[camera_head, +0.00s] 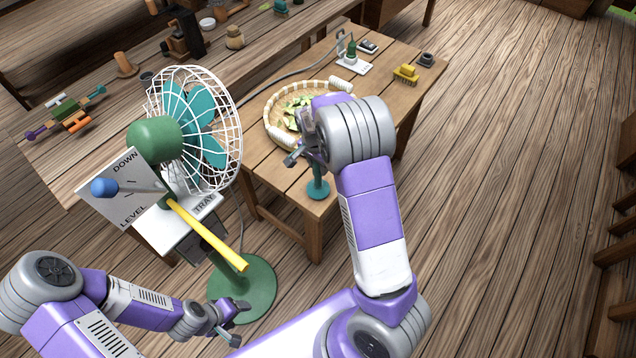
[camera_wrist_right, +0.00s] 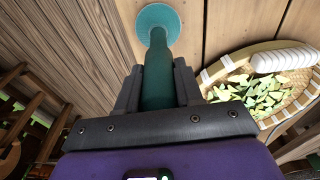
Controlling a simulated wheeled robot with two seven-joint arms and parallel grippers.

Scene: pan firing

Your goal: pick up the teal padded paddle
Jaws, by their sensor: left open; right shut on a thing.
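The teal padded paddle (camera_head: 318,190) shows below my right gripper in the head view, near the front corner of the small wooden table (camera_head: 272,172). In the right wrist view the paddle (camera_wrist_right: 158,24) has a round teal end and a darker green handle. My right gripper (camera_wrist_right: 159,85) is shut on that handle, one finger on each side. In the head view the right wrist hides most of the handle, and I cannot tell whether the paddle touches the table. My left gripper (camera_head: 228,322) is open and empty, low beside the green fan base.
A round basket (camera_head: 270,112) of green leaf pieces sits on the table beside my right gripper. A green fan (camera_head: 155,138) with a white cage stands left of the table. A yellow brush (camera_head: 406,74) and small items lie at the table's far end.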

